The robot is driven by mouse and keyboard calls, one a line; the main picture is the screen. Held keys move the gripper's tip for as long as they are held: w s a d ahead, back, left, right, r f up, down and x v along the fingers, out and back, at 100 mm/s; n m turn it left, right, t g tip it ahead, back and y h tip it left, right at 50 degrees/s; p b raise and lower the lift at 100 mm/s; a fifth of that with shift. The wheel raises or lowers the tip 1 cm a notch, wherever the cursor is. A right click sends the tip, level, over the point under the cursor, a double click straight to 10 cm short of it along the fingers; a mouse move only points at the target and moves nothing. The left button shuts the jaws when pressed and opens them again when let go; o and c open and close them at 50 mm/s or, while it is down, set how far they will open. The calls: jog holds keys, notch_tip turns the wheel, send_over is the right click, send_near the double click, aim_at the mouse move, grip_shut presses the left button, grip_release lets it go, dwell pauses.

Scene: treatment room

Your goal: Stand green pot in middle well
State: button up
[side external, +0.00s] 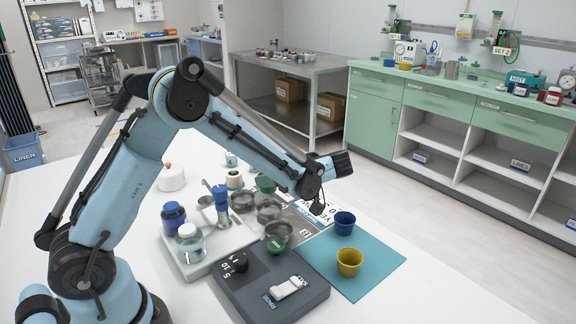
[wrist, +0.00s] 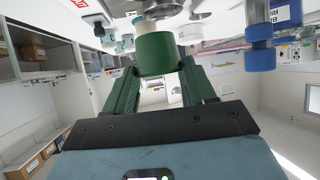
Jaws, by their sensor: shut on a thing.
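The green pot (wrist: 155,52) is between the dark green fingertips of my gripper (wrist: 156,68) in the wrist view, and my gripper is shut on it. In the side external view the green pot (side external: 265,184) shows beyond my forearm, which hides most of my fingers. Three round grey metal wells stand in a row near it. The middle well (side external: 268,211) looks empty, and the pot appears apart from it, up and behind. Something green (side external: 277,244) shows at the nearest well (side external: 279,230). The pot's exact height is hard to tell.
A blue pot (side external: 345,222) and a yellow pot (side external: 348,263) stand on a teal mat (side external: 375,258) at right. A dark grey device (side external: 270,288) lies in front.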

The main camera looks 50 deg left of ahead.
jog(key=shift+f, duration=2.8)
jog(key=shift+f, duration=0.6)
jog(key=o, duration=0.7)
jog(key=shift+v, duration=5.55)
